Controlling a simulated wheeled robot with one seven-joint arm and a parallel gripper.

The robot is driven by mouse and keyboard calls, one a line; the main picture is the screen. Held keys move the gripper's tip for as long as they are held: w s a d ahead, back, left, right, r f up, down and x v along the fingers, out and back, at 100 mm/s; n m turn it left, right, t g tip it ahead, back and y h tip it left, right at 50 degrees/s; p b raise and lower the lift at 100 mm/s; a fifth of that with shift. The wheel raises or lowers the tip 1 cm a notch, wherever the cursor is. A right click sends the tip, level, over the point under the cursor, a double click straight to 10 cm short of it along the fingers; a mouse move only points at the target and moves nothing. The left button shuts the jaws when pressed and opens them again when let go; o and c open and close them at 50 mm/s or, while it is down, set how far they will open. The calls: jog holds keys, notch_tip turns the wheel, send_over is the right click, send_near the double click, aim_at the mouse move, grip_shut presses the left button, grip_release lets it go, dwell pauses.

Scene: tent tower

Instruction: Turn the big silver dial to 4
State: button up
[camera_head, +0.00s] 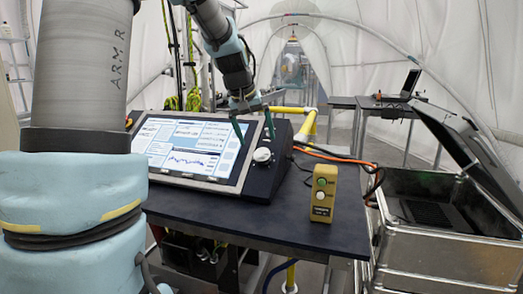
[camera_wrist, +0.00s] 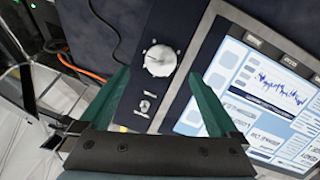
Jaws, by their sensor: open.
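The big silver dial (camera_head: 262,155) is on the dark sloped panel to the right of the screen in the head view. In the wrist view the dial (camera_wrist: 160,60) lies beyond my fingertips, near the gap between them. A small white mark shows by its edge, but the numbers are too small to read. My gripper (camera_head: 254,128) is open, with its green fingers apart, above the panel near the dial. The fingers (camera_wrist: 165,82) also show in the wrist view, with nothing between them. They appear apart from the dial. A small silver switch (camera_wrist: 145,106) sits next to the dial.
A screen (camera_head: 190,145) in a silver frame stands left of the dial. A yellow box with a green and a white button (camera_head: 324,193) stands on the dark table (camera_head: 240,222). Orange and black cables (camera_head: 335,157) run behind it. An open metal case (camera_head: 440,245) is at right.

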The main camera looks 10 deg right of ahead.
aim_at(261, 155)
jog(key=p+x, duration=0.1)
jog(key=x, duration=0.6)
jog(key=shift+a, duration=0.15)
jog(key=shift+c, duration=0.4)
jog(key=c, duration=1.3)
jog(key=shift+f+n, duration=0.1)
jog(key=shift+n, duration=0.3)
jog(key=n+b, duration=0.1)
jog(key=n, duration=0.2)
jog(key=shift+h+b, duration=0.4)
jog(key=shift+n+t+h+b, duration=0.35)
jog(key=shift+n+b, duration=0.55)
jog(key=shift+n, duration=1.5)
